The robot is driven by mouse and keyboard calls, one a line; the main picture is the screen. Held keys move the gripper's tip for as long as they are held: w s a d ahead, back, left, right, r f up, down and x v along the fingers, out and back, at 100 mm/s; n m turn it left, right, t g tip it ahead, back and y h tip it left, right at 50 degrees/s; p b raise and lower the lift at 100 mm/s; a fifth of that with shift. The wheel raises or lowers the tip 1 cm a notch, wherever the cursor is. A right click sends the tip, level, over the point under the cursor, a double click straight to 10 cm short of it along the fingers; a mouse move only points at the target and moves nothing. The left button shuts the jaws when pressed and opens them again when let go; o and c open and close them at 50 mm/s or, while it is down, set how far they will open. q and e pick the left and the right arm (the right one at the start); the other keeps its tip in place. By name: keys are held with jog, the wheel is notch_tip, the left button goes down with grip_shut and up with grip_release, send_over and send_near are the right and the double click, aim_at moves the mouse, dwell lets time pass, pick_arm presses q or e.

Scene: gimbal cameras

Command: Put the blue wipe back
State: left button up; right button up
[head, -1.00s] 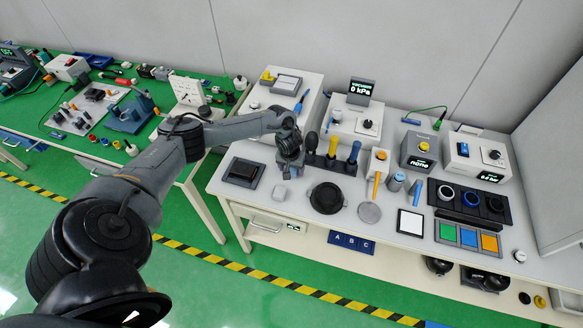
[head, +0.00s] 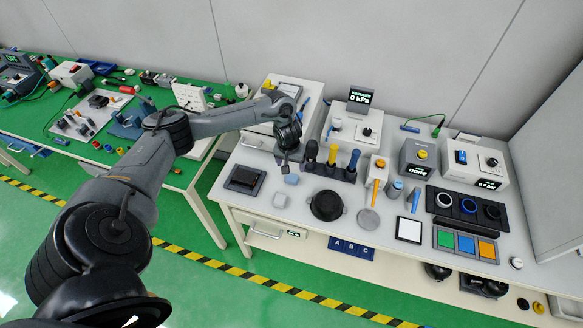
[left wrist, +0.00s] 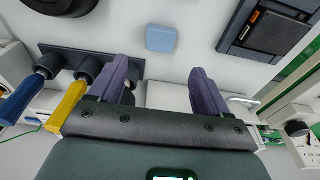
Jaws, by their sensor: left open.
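A small light-blue square pad, which looks like the blue wipe (head: 291,179), lies on the white bench between a dark tray and a round black dish. It also shows in the left wrist view (left wrist: 161,39), flat on the bench and beyond the fingertips. My left gripper (head: 286,166) hangs just behind the pad in the head view. Its two purple-grey fingers (left wrist: 163,78) are apart with nothing between them. A tray with green, blue and orange sections (head: 466,244) lies at the bench's right front. My right gripper is not in view.
The dark tray (head: 245,180) is left, the black dish (head: 326,206) right. A holder with upright dark, yellow and blue-handled tools (head: 331,170) stands close right of my gripper. Instrument boxes line the bench's back.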

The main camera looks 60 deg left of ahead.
pick_arm(q)
jog(key=d+f+m+t, duration=0.1)
jog(key=d+m, duration=0.1)
jog(key=d, duration=0.4)
jog(key=w+d+f+m+h, duration=0.1)
jog(key=d+m, duration=0.1)
jog(key=d, duration=0.4)
jog(key=w+d+f+m+t, duration=0.1)
jog(key=d+m, duration=0.1)
jog(key=d, duration=0.4)
jog(key=shift+d+f+m+t, duration=0.3)
jog(key=shift+d+f+m, duration=0.1)
jog(key=s+d+r+m+t+h, duration=0.15)
jog(key=s+d, duration=0.25)
jog(key=d, duration=0.4)
jog(key=s+d+r+m+t, duration=0.1)
jog(key=s+d+r+m, duration=0.15)
jog(key=d, duration=0.65)
jog(key=s+a+r+g, duration=0.1)
jog(key=s+a+r, duration=0.1)
jog(key=s, duration=0.4)
jog(key=s+a+r+g+y, duration=0.1)
jog(key=s+a+r+g, duration=0.1)
jog(key=s, duration=0.5)
jog(key=shift+s, duration=0.3)
jog(key=shift+p, duration=0.3)
notch_tip(320, 180, up, 22)
jog(key=p, duration=2.2)
jog(key=shift+r, duration=0.15)
